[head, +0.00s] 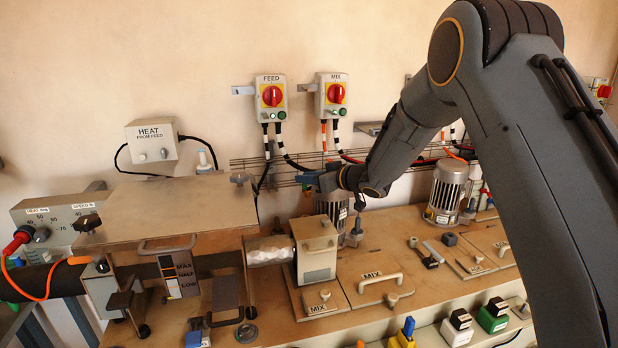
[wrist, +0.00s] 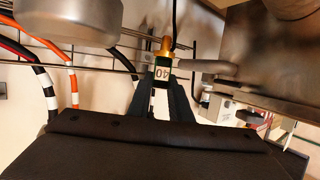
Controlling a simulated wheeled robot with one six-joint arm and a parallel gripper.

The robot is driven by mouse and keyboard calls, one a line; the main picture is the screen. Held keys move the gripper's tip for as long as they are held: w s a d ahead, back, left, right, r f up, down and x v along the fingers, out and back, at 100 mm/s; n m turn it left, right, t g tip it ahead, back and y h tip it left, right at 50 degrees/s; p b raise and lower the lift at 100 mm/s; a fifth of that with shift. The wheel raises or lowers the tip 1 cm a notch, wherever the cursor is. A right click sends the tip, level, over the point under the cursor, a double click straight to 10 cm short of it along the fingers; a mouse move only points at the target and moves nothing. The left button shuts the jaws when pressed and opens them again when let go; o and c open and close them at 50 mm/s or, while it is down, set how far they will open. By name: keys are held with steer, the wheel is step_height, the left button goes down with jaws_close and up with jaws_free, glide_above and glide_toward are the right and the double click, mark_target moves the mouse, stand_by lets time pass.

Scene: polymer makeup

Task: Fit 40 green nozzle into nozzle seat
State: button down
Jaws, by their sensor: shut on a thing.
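My gripper (wrist: 162,84) is shut on the nozzle (wrist: 162,70), which stands between the two dark fingertips in the wrist view. The nozzle has a brass tip pointing up in the picture, a dark body and a white label reading 40, upside down. Its green colour is hard to make out. In the head view my gripper (head: 310,179) is in the air near the wall, right of the metal-topped heater box; the nozzle is too small to tell there. I cannot clearly identify the nozzle seat in either view.
A grey pipe (wrist: 205,66) lies close right of the nozzle in the wrist view. The heater box (head: 165,208), a block on the mixer lid (head: 315,238) and a motor (head: 332,206) stand nearby. A wire rack (head: 285,165) with cables runs along the wall behind.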

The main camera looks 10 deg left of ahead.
mark_target(306, 195)
steer(key=shift+s+a, duration=0.25)
steer(key=shift+a, duration=0.1)
steer(key=shift+d, duration=0.15)
steer(key=shift+d+f+b, duration=0.1)
steer(key=shift+f+b, duration=0.55)
steer(key=shift+f, duration=0.65)
steer(key=shift+f+b, duration=0.85)
steer(key=shift+f, duration=0.8)
steer(key=shift+f+b, duration=0.85)
steer(key=shift+f, duration=0.85)
steer(key=c, duration=1.5)
jaws_free()
steer(key=shift+c, duration=0.2)
